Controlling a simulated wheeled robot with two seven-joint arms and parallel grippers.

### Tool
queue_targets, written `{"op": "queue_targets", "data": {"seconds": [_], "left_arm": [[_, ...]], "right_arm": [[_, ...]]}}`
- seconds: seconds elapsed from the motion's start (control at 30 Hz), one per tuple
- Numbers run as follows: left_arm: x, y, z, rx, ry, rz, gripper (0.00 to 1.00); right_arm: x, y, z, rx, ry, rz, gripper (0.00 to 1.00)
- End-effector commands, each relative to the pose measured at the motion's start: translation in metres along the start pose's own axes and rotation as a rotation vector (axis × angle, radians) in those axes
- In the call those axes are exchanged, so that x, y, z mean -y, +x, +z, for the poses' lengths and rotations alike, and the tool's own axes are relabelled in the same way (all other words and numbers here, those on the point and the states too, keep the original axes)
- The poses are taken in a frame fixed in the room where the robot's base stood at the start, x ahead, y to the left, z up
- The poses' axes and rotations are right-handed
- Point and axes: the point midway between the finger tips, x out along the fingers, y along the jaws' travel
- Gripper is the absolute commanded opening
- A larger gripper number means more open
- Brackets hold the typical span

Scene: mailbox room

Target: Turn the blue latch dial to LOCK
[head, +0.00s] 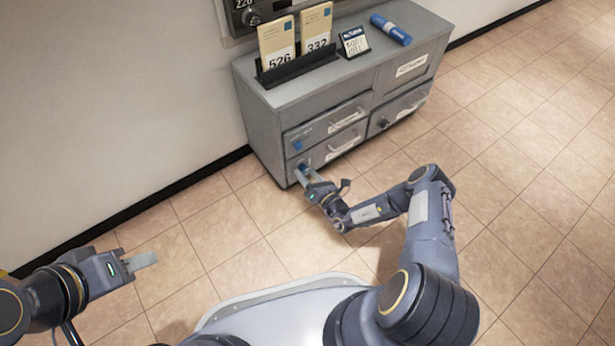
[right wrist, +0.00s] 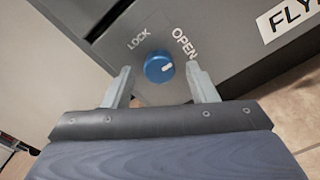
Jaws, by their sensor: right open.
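The blue latch dial (right wrist: 159,67) sits on a grey drawer front in the right wrist view. Its white mark is on the dial's right side, on the OPEN side. LOCK (right wrist: 138,39) is printed to its upper left and OPEN (right wrist: 185,44) to its upper right. My right gripper (right wrist: 160,86) is open, one finger on each side of the dial, with gaps showing between fingers and dial. In the head view my right gripper (head: 304,176) is at the lower left drawer and partly hides the dial. My left gripper (head: 145,261) hangs over the floor, seen side-on.
The grey cabinet (head: 262,118) stands against the wall. Its upper left drawer has another blue knob (head: 297,145). On top are a black rack (head: 300,66) with numbered cards, a small calendar (head: 353,42) and a blue roll (head: 391,29). The tiled floor (head: 520,200) to the right is clear.

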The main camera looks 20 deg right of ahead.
Motion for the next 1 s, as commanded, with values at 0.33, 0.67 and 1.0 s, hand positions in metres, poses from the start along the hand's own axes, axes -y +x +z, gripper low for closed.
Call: {"op": "queue_targets", "data": {"seconds": [0.33,0.67,1.0], "left_arm": [[0.0,0.0,0.0,0.0,0.0,0.0,0.36],[0.0,0.0,0.0,0.0,0.0,0.0,0.36],[-0.0023,-0.0049,-0.0025,0.0,0.0,0.0,0.36]], "right_arm": [[-0.0001,0.001,0.0006,0.0,0.0,0.0,0.39],[-0.0001,0.0009,0.0005,0.0,-0.002,0.0,0.07],[-0.0003,0.0008,0.0016,0.0,-0.095,0.0,0.07]]}}
